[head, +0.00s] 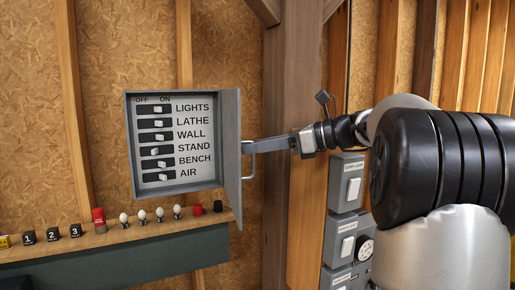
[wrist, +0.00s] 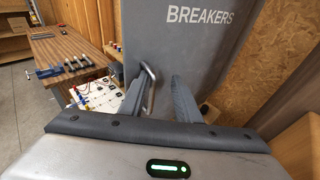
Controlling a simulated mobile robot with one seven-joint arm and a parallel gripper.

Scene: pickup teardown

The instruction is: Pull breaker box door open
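The grey breaker box (head: 128,150) is on the wall in the head view, with its labelled switches in plain sight. Its door (head: 231,160) stands swung out at the box's right side, seen nearly edge-on. In the wrist view the door's outer face (wrist: 190,45) reads BREAKERS. A light metal handle (wrist: 149,74) stands out from that face. My gripper (head: 250,147) reaches the handle from the right. In the wrist view its fingers (wrist: 161,82) are apart, with the handle between them, close to the left finger. Whether a finger touches the handle is unclear.
Below the box a wooden ledge (head: 120,236) carries bulbs, numbered blocks and red and black parts. A wooden post (head: 288,210) and grey switch boxes (head: 345,185) stand right of the door, close to my arm. A workbench (wrist: 75,48) shows in the wrist view.

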